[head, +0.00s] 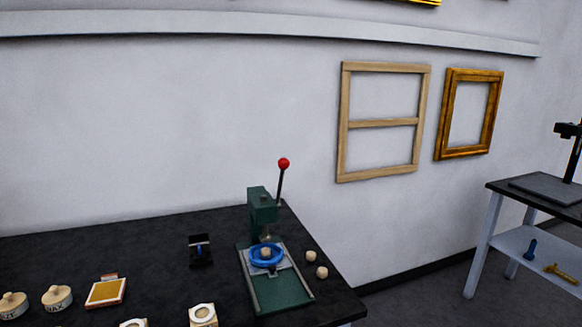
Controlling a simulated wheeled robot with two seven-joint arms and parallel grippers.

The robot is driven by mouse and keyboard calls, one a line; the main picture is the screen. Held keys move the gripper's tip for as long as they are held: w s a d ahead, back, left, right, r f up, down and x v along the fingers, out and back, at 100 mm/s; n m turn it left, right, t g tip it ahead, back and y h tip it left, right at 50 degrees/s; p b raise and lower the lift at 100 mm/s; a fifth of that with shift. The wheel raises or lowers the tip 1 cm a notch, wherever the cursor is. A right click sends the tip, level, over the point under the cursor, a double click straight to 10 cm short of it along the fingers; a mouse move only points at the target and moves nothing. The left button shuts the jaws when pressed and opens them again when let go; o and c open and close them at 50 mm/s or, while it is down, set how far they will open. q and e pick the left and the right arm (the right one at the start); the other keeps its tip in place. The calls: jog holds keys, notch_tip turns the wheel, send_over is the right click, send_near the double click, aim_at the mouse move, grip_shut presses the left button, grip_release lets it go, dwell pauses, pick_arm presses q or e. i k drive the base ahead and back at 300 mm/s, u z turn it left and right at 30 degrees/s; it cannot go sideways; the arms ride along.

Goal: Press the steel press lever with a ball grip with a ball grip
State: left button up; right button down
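The press (262,212) is a green body on a green base plate, standing near the right end of the black table. Its steel lever (280,185) rises upright from the right side of the body and leans slightly right. A red ball grip (284,163) tops the lever. A blue ring (266,255) with a small beige piece inside it sits on the press's plate, under the body. Neither of my grippers is in the head view.
The black table (150,240) also holds a small dark stand (201,250), a framed yellow pad (106,291), lidded jars (57,298) and two beige knobs (310,256) right of the press. Two wooden frames (384,123) hang on the wall. A second table (535,200) stands at right.

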aim_at(283, 164)
jog(key=k, duration=0.45)
jog(key=u, duration=0.45)
jog(key=i, duration=1.35)
jog(key=z, duration=0.25)
